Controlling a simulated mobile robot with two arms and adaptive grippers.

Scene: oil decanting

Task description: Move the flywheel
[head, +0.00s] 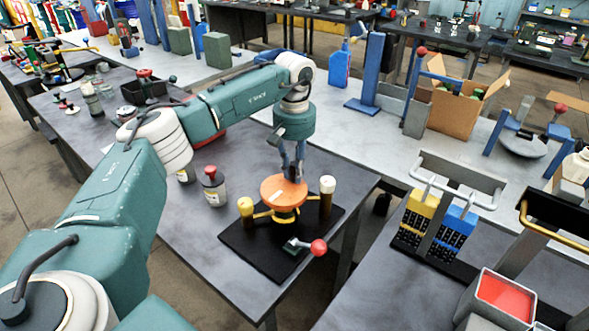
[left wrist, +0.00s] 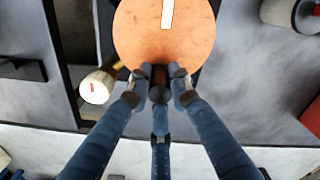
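The flywheel appears to be the orange disc (head: 283,193), lying flat on a stand on a black base plate (head: 258,254). It fills the top middle of the left wrist view (left wrist: 165,35), with a white strip on its face. My left gripper (head: 293,175) points down at the disc's far edge. In the left wrist view its fingers (left wrist: 160,90) sit either side of a small dark knob (left wrist: 159,76) at the disc's rim. Whether they press on the knob is unclear. My right gripper is not in view.
A white-topped post (head: 327,186) and a yellow-topped post (head: 246,206) flank the disc. A red-ball lever (head: 318,247) is at the plate's front. A grey bottle (head: 213,187) stands left of the plate. The dark table (head: 345,177) ends just to the right.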

